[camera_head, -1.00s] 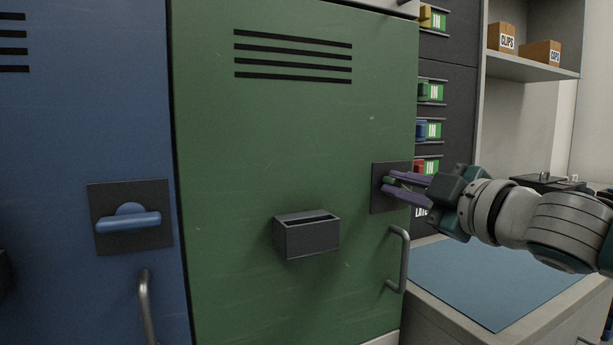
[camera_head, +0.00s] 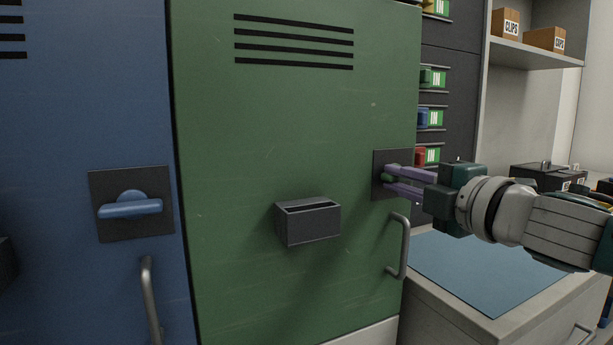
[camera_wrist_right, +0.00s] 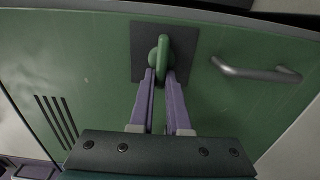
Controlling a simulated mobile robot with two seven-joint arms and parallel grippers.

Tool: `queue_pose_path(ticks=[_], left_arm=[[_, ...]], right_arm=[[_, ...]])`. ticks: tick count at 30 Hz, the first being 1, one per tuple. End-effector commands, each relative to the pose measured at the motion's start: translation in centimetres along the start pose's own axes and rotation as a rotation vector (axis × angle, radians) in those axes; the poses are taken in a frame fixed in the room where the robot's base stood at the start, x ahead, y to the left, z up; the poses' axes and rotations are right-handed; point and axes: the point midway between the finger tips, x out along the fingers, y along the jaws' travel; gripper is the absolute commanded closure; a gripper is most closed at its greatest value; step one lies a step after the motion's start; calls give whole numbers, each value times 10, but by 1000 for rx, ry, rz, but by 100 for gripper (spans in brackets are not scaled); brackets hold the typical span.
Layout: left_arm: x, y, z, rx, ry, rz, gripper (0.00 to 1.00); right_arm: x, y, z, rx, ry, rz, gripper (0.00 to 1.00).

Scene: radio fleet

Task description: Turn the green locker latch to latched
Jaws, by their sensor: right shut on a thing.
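The green locker door (camera_head: 300,130) fills the middle of the head view and shows behind the fingers in the right wrist view (camera_wrist_right: 95,60). Its green latch handle (camera_wrist_right: 163,55) sits on a dark square plate (camera_head: 379,161) near the door's right edge. In the wrist view the handle's bar runs roughly parallel to the door's vent slots, so it looks about level. My right gripper (camera_head: 390,179) reaches in from the right, its purple fingers shut on the latch handle, one on each side. The fingers hide most of the handle in the head view. My left gripper is not in view.
A grey door pull (camera_head: 402,247) is just below the latch. A dark box (camera_head: 308,222) juts from the door. A blue locker with a level blue latch (camera_head: 131,206) stands left. A counter with a blue mat (camera_head: 480,270) lies below my right arm.

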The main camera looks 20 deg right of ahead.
Motion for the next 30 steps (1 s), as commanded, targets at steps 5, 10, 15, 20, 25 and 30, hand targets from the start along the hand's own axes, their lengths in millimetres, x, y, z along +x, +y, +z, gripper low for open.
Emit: queue_pose_path(ticks=[5,10,15,20,25,30], left_arm=[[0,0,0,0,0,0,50],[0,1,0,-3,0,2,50],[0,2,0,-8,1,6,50],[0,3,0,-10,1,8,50],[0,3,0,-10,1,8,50],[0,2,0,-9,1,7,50]], right_arm=[[0,0,0,-12,0,-1,100],[0,-1,0,-12,0,-1,100],[0,-1,0,-12,0,-1,75],[0,0,0,-10,0,-1,57],[0,0,0,-9,0,0,55],[-3,-1,0,-9,0,-1,55]])
